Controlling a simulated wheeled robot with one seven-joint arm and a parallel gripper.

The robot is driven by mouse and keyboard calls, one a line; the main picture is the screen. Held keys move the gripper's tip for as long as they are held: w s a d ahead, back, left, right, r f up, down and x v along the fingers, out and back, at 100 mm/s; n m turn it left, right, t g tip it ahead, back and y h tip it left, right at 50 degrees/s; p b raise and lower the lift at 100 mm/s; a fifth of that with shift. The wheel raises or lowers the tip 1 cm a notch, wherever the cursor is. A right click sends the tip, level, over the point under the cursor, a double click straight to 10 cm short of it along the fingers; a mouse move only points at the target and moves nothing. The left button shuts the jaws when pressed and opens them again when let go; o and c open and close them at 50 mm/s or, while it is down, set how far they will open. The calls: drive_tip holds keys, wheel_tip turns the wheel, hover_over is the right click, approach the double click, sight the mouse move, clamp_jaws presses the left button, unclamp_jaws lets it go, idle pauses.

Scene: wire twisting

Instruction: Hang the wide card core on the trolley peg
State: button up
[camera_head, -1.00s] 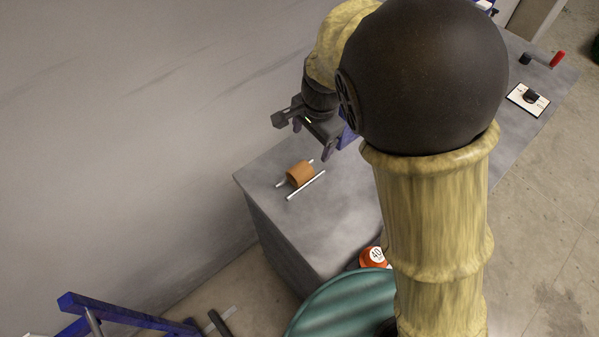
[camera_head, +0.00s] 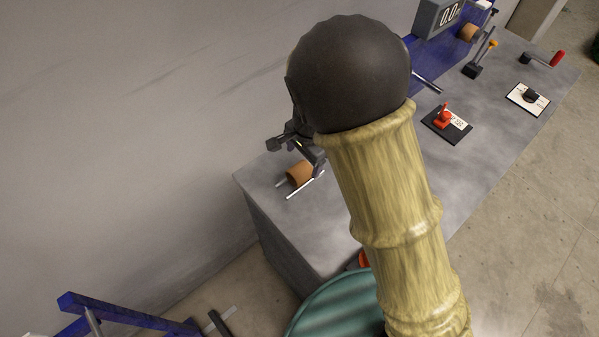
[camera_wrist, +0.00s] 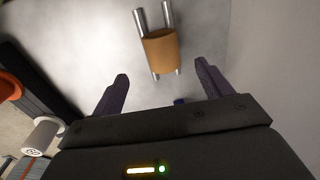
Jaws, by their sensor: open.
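A brown card core (camera_head: 299,173) lies on its side across two light metal rods (camera_head: 305,185) at the near left corner of the grey bench. The wrist view shows the core (camera_wrist: 161,50) and rods ahead, between and beyond my fingertips. My gripper (camera_head: 300,151) is just above and behind the core, partly hidden by my arm. In the wrist view my gripper (camera_wrist: 161,74) has its fingers spread with nothing between them. A blue frame (camera_head: 122,317), perhaps the trolley, is at the lower left; I cannot make out its peg for certain.
Another brown core (camera_head: 467,33) is on the blue machine at the far end of the bench (camera_head: 470,170). A red-handled switch (camera_head: 444,119) and levers stand on the bench. A green round drum (camera_head: 335,308) is in front. The wall is close at left.

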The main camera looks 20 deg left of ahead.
sight(300, 169)
drive_tip(key=shift+w+a+f, duration=0.1)
drive_tip(key=shift+a+f, duration=0.1)
drive_tip(key=shift+f, duration=1.5)
drive_tip(key=shift+w+a+f+p, duration=0.1)
drive_tip(key=shift+a+f, duration=0.05)
drive_tip(key=shift+f, duration=0.7)
drive_tip(key=shift+w+a+f+p, duration=0.1)
drive_tip(key=shift+a+f, duration=0.1)
drive_tip(key=shift+f, duration=0.65)
drive_tip(key=shift+w+a+f+p, duration=0.1)
drive_tip(key=shift+a+f, duration=0.05)
drive_tip(key=shift+f, duration=0.7)
drive_tip(key=c, duration=1.1)
